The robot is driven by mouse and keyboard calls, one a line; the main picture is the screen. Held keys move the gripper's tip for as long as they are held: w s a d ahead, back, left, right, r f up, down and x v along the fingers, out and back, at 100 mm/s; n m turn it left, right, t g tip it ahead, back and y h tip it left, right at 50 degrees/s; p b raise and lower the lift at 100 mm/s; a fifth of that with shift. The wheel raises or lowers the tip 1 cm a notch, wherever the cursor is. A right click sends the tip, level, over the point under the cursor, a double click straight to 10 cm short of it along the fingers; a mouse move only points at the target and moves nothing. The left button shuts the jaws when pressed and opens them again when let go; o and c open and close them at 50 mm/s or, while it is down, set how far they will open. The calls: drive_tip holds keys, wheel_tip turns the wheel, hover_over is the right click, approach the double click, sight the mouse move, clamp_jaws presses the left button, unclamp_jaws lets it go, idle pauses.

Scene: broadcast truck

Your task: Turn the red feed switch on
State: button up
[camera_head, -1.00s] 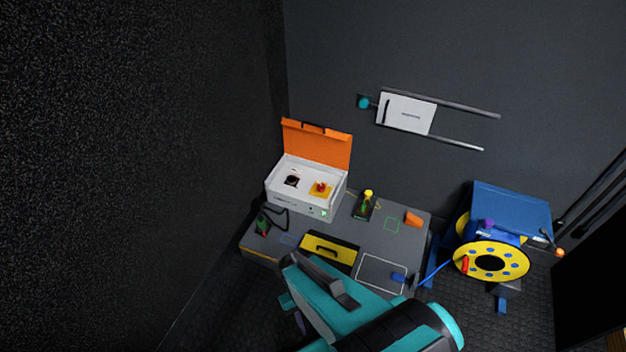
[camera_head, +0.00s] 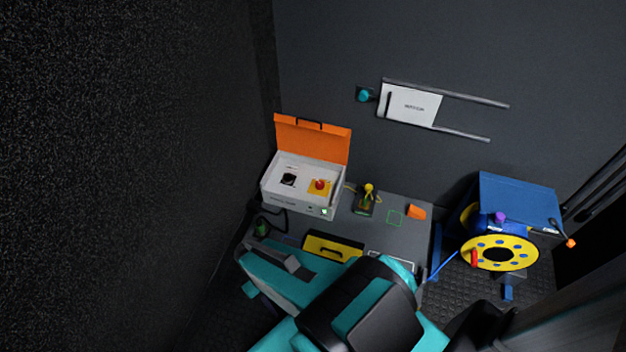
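A red knob (camera_head: 319,184) sits on a yellow plate (camera_head: 325,190) inside a white box (camera_head: 290,203) whose orange lid (camera_head: 313,138) stands open. It looks like the red feed switch; its on or off position is too small to tell. A round black control (camera_head: 288,179) is to its left in the same box. My teal and black arm (camera_head: 370,310) crosses the lower middle of the picture, in front of the table's near edge. I cannot make out my gripper's fingers; the arm links hide that end or it is out of sight.
The box stands at the left of a grey table (camera_head: 400,235). A blue and yellow cable reel (camera_head: 499,253) is at right. A white panel (camera_head: 410,106) is on the wall.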

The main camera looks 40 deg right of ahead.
drive_tip(key=shift+w+a, duration=0.1)
drive_tip(key=shift+a, duration=0.1)
drive_tip(key=o, duration=0.5)
drive_tip(key=shift+w, duration=0.15)
drive_tip(key=shift+o, duration=0.2)
drive_tip(key=w+d+f+n+t+y+b, duration=0.1)
drive_tip(key=w+d+f+t+b, duration=0.15)
drive_tip(key=w+d+b, duration=0.75)
drive_tip(key=w+d+f+n+t+y+b, duration=0.1)
drive_tip(key=w+d+f+t+y+b, duration=0.15)
drive_tip(key=w+d, duration=0.85)
drive_tip(key=w+d+r+t+b, duration=0.1)
drive_tip(key=d+b, duration=0.3)
drive_tip(key=d, duration=0.7)
drive_tip(key=w+d+r+n+t+h+b, duration=0.1)
drive_tip(key=w+d+r+t+b, duration=0.1)
drive_tip(key=d, duration=0.8)
drive_tip(key=w+d+r+n+t+h+b, duration=0.1)
drive_tip(key=w+d+r+b, duration=0.2)
drive_tip(key=d+b, duration=0.3)
drive_tip(key=d+r, duration=0.1)
drive_tip(key=d, duration=0.4)
drive_tip(key=shift+d+r+t, duration=0.2)
drive_tip(key=shift+d+t, duration=0.15)
drive_tip(key=shift+t, duration=0.05)
